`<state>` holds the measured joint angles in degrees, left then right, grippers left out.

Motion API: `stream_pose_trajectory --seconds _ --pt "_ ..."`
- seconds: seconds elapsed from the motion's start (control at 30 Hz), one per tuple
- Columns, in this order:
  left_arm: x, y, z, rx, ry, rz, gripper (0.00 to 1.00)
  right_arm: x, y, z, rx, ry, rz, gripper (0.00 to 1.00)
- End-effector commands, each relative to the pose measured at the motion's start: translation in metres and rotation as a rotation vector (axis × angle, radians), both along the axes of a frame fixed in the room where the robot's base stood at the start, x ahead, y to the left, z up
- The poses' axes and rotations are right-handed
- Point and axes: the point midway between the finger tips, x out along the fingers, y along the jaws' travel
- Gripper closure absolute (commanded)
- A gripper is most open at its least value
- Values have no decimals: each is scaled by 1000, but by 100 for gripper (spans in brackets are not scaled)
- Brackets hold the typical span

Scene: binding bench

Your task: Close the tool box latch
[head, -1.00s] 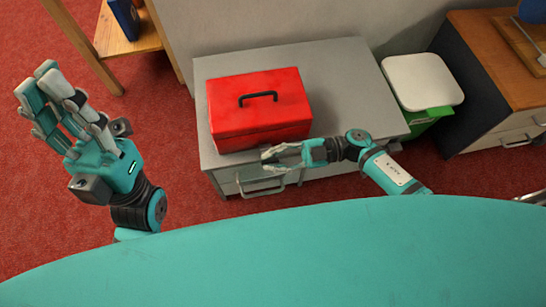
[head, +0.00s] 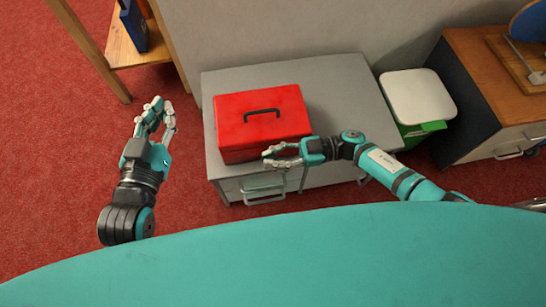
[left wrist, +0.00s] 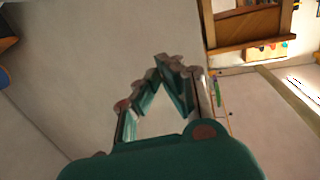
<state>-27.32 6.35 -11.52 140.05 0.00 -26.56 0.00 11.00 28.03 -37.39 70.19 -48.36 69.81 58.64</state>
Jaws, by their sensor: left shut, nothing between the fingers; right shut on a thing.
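The red tool box (head: 255,128) stands upright on the grey cabinet, with its lid down and its black handle (head: 262,112) on top. Its front face is partly covered by my right gripper (head: 266,158). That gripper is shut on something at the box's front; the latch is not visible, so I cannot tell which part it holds. My left gripper (head: 162,106) is shut and empty, raised over the floor left of the cabinet and clear of the box. The left wrist view shows its fingers (left wrist: 166,62) meeting at the tips.
The grey cabinet (head: 345,95) has free top to the right of the box and a drawer handle (head: 263,192) below. A white-lidded green bin (head: 418,95) stands to its right. A wooden shelf (head: 140,50) stands at the back left, a wooden-topped cabinet (head: 475,85) at the far right.

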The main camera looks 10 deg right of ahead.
Motion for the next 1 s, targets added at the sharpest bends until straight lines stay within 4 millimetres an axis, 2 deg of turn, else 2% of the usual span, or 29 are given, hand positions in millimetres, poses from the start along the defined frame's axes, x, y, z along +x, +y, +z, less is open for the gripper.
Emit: stream_pose_trajectory --seconds 0.23,0.63,0.67,0.83,1.0 --pt "-3 3 -15 21 82 5 100 4 -1 2 0 31 -3 100" --pt "-4 4 -16 24 90 6 100 4 -1 1 -1 34 -2 100" --pt "-4 4 -16 24 90 6 100 4 -1 1 -1 34 -2 88" --pt "-4 4 -16 23 89 6 100 3 -1 2 0 34 -1 66" --pt "-4 4 -16 22 88 6 100 3 0 2 2 33 1 66"
